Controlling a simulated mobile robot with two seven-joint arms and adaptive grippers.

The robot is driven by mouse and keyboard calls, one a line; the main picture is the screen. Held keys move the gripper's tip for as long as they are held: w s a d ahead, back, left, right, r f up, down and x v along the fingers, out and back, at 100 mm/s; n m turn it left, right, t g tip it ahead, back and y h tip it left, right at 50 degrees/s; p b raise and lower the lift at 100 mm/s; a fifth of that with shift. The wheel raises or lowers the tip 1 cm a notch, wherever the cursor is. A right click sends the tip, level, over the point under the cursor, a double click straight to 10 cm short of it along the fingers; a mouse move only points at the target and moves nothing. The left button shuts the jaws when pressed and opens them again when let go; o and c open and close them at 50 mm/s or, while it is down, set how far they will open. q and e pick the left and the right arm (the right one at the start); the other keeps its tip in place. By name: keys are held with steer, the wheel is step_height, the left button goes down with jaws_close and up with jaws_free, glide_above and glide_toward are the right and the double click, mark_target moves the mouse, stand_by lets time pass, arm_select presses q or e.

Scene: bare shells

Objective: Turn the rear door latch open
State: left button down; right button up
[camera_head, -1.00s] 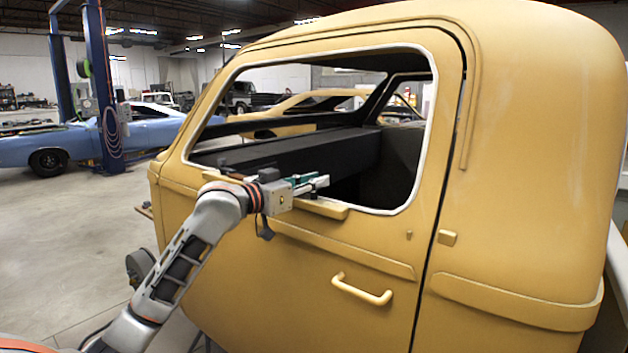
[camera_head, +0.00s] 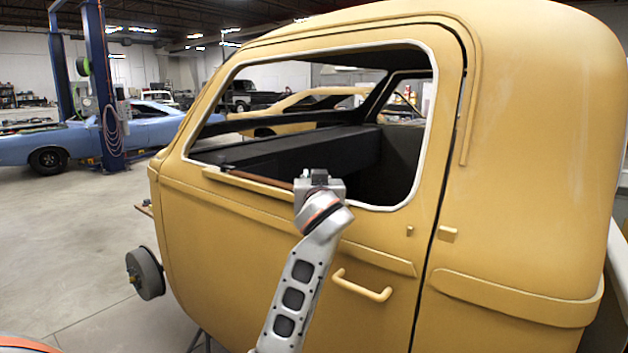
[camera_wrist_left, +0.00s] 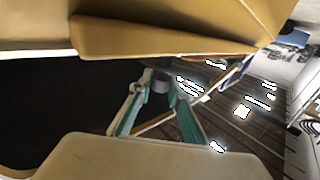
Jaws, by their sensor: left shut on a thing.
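The yellow cab door (camera_head: 300,240) is closed and has a large open window. A bar-shaped yellow handle (camera_head: 362,285) sits low on its outer face. My left gripper is at the window's lower edge, pointing into the cab; its fingers are hidden in the head view behind my wrist. In the left wrist view the teal fingers (camera_wrist_left: 158,95) close in on a small grey round piece (camera_wrist_left: 160,82) at their tips. I cannot tell whether this piece is the rear door latch. My right gripper is not in view.
The yellow ledge (camera_head: 245,187) runs under the window, close to my left wrist. A small peg (camera_head: 409,231) and a small yellow block (camera_head: 448,235) sit near the door's rear seam. A blue car (camera_head: 60,148) and a blue lift post (camera_head: 103,90) stand far left. The floor at left is mostly clear.

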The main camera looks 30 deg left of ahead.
arm_select(q)
steer(key=shift+w+d+f+n+g+y+b, duration=0.1)
steer(key=shift+n+g+y+b, duration=0.15)
steer(key=shift+n+g+y, duration=0.25)
steer(key=shift+d+f+n+g+y+b, duration=0.1)
steer(key=shift+n+g+y+b, duration=0.1)
steer(key=shift+n+g+y, duration=0.3)
steer(key=shift+a+n+g+y+b, duration=0.1)
steer(key=shift+n+g+y+b, duration=0.65)
steer(key=shift+g+y, duration=0.35)
steer(key=shift+n+g+y, duration=0.3)
steer(key=shift+n+g, duration=0.15)
steer(key=shift+g, duration=0.15)
steer(key=shift+a+r+n+g+b, duration=0.1)
steer(key=shift+r+n+g+b, duration=0.05)
steer(key=shift+n+g+b, duration=0.2)
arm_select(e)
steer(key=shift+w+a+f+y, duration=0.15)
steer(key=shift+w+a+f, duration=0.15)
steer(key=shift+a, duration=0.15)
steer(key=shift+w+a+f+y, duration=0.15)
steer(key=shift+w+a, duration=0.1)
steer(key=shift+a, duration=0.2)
arm_select(q)
steer(key=shift+y, duration=0.3)
steer(key=c, duration=1.9)
jaws_free()
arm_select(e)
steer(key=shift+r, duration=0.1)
